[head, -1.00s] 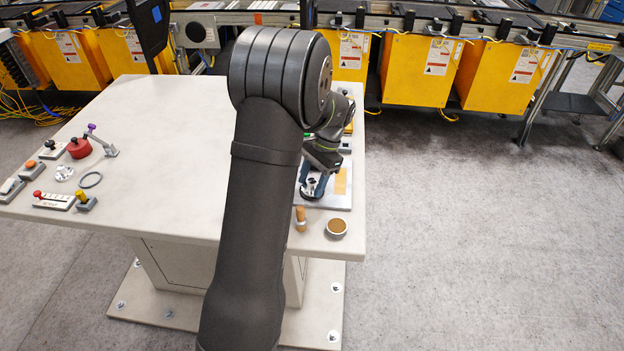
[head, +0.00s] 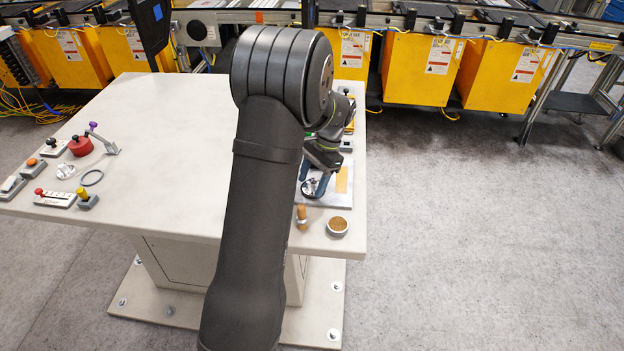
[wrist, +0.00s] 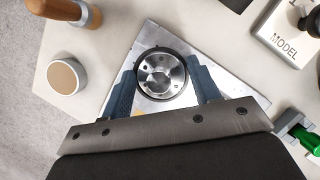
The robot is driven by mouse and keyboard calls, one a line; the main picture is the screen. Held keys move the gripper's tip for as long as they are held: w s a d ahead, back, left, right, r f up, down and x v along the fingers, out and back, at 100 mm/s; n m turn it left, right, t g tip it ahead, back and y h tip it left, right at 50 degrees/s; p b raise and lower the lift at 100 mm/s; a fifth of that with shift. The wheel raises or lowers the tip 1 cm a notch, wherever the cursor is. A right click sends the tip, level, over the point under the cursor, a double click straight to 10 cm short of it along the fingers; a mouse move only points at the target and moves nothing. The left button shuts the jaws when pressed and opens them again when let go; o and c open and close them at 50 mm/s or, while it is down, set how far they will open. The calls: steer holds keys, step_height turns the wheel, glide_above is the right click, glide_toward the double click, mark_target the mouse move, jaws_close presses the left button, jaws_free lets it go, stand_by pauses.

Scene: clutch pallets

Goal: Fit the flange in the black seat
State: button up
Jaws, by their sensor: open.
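The flange (wrist: 161,74), a shiny round metal part with small holes, lies inside the black seat (wrist: 138,64) in the wrist view. The seat's dark ring shows all round it. I cannot tell how deep or level the flange sits. The seat is on a silver plate (wrist: 147,35). My gripper (wrist: 162,78) is open, with one blue-grey finger on each side of the seat and flange. In the head view my gripper (head: 316,184) is low over the plate (head: 335,202) and partly hides the seat and flange.
A wooden-handled stamp (head: 301,215) and a round brown-topped cup (head: 337,226) stand near the plate, close to the table's front right edge. A MODEL block (wrist: 291,30) and a green part (wrist: 305,138) lie on the plate's other side. The table's middle is clear.

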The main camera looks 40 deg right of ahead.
steer(key=v, duration=1.2)
steer(key=shift+s+r, duration=0.15)
steer(key=shift+r, duration=0.25)
steer(key=x, duration=1.3)
steer(key=shift+d+f, duration=0.1)
steer(key=shift+d, duration=0.05)
steer(key=shift+r, duration=0.35)
steer(key=shift+d, duration=0.1)
